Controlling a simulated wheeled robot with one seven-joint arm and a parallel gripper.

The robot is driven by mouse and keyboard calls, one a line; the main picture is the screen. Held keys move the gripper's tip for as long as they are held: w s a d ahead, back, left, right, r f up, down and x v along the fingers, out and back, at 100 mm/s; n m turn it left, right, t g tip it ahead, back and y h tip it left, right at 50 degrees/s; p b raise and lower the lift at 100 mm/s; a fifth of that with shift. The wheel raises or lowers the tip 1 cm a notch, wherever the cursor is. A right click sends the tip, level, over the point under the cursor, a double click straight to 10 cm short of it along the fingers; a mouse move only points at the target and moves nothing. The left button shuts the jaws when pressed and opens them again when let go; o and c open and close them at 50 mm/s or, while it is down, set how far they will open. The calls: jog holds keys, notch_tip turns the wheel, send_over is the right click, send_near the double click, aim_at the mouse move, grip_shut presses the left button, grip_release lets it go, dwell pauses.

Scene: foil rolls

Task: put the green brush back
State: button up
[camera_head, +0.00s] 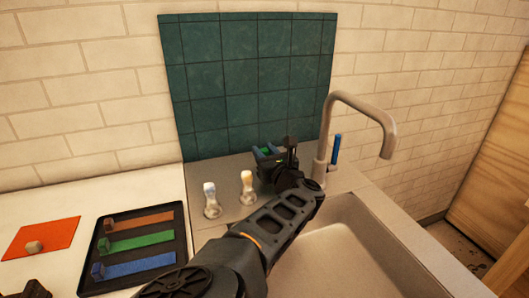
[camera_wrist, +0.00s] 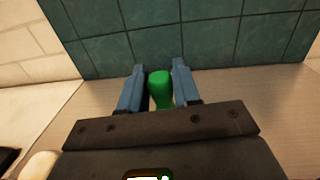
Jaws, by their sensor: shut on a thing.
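My gripper (camera_head: 266,152) is over the grey counter behind the sink, in front of the teal tile panel. Its blue fingers (camera_wrist: 157,88) are shut on the green brush. In the wrist view the green brush (camera_wrist: 160,92) shows as a rounded green end between the fingers. In the head view only a small bit of green (camera_head: 266,150) shows, and my arm and fingers hide the rest. I cannot tell whether its lower end touches anything.
A blue upright handle (camera_head: 336,148) stands beside the faucet (camera_head: 328,130). Two small pale-topped holders (camera_head: 211,200) (camera_head: 247,187) stand left of my gripper. The sink (camera_head: 335,240) is at right. A black tray (camera_head: 172,285) with brown, green and blue strips and an orange mat (camera_head: 52,236) lie left.

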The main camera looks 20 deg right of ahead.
jog(key=shift+f, duration=0.15)
jog(key=o, duration=1.6)
jog(key=shift+r+p, duration=3.8)
jog(key=shift+r, duration=0.7)
